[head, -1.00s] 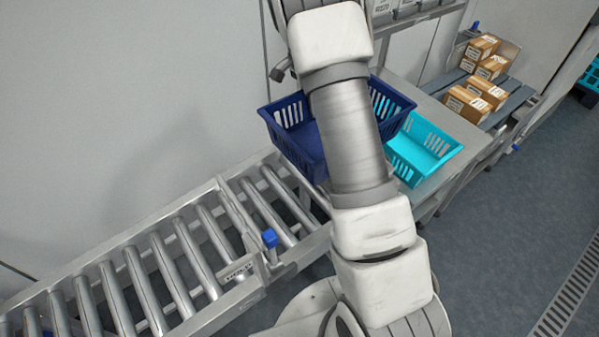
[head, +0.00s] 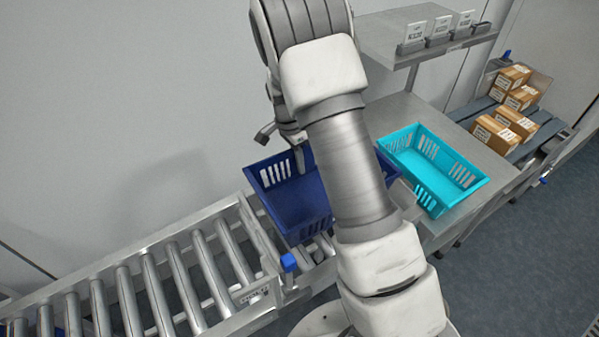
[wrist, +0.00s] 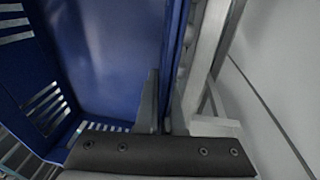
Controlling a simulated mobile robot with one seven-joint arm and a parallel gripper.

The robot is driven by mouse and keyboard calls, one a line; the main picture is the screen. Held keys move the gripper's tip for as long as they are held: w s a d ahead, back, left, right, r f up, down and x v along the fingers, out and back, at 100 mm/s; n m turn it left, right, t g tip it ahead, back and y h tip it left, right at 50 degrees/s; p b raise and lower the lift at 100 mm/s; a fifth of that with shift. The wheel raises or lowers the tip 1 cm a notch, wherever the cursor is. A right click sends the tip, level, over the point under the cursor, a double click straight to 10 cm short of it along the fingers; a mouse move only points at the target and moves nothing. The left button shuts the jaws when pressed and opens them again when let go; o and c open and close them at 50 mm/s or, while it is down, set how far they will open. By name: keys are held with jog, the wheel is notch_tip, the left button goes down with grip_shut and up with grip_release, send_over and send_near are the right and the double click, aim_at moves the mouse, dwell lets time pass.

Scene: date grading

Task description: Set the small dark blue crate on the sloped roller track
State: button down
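The small dark blue crate (head: 290,207) is over the upper end of the sloped roller track (head: 208,282) in the head view, partly hidden behind my arm. My gripper (head: 299,158) reaches down at its back wall. In the wrist view my gripper (wrist: 163,100) has one finger on each side of the wall of the crate (wrist: 110,48), and is shut on it. The crate looks roughly level. I cannot tell whether its base touches the rollers.
A cyan crate (head: 434,176) stands on the metal table (head: 440,108) to the right. A blue-capped post (head: 289,262) is at the track's near rail, close to the dark blue crate. Cardboard boxes (head: 497,132) lie farther right.

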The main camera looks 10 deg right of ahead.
aim_at(299, 176)
notch_tip(299, 176, down, 4)
jog(key=shift+r, duration=0.1)
jog(key=shift+f+b, duration=0.45)
jog(key=shift+f, duration=0.2)
